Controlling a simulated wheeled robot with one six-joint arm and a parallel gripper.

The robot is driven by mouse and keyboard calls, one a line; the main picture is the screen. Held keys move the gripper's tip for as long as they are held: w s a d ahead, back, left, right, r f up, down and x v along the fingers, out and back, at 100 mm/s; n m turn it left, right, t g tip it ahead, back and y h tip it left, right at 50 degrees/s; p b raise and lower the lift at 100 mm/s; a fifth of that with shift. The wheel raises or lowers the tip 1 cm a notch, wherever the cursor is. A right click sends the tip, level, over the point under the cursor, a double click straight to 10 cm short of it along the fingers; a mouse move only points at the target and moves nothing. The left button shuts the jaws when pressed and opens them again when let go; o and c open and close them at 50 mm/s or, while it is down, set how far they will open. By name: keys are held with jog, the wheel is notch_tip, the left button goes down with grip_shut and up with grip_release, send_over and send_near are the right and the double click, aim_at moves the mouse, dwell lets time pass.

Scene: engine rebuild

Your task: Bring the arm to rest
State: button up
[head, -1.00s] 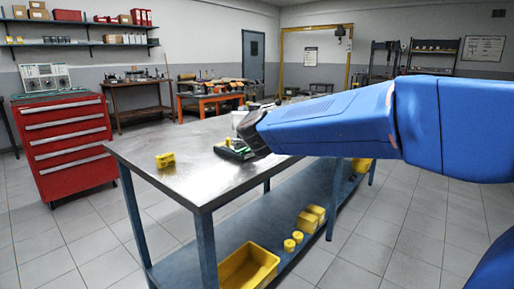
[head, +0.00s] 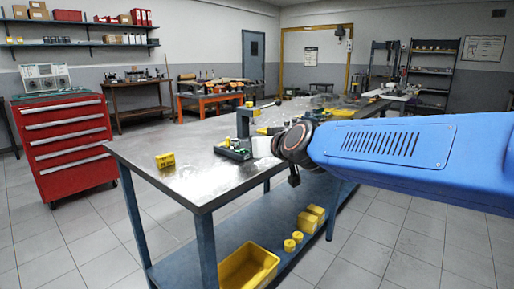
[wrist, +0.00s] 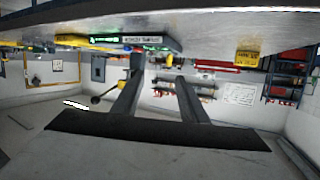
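My blue arm reaches in from the right in the head view, and my gripper (head: 294,178) hangs just off the table's right edge, pointing down and partly hidden by the wrist. In the wrist view my gripper (wrist: 158,92) shows two dark fingers standing apart with nothing between them. The steel worktable (head: 180,142) lies to its left; in the wrist view the scene is upside down.
A yellow block (head: 165,160) stands near the table's left edge. A dark green tray (head: 233,153) and a dark upright stand (head: 243,122) are further back. A yellow bin (head: 249,268) is on the lower shelf. A red tool cabinet (head: 66,140) stands left.

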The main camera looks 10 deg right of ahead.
jog(key=shift+s+f, duration=0.35)
jog(key=shift+s, duration=0.1)
jog(key=shift+s+d+f, duration=0.1)
jog(key=shift+s+f, duration=0.05)
jog(key=shift+s, duration=0.1)
jog(key=s+d+f+g+h, duration=0.1)
jog(key=s+d+f+g, duration=0.2)
jog(key=s+f, duration=0.4)
jog(key=s+d+f+m+g+h, duration=0.1)
jog(key=s+d+f+g, duration=0.2)
jog(key=s+f, duration=0.4)
jog(key=s+d+f+g+h, duration=0.1)
jog(key=s+d+f+g, duration=0.2)
jog(key=s, duration=1.3)
notch_tip(320, 180, down, 5)
jog(key=shift+d+f+m+g, duration=0.1)
jog(key=shift+d+m+g, duration=0.25)
jog(key=shift+d, duration=0.75)
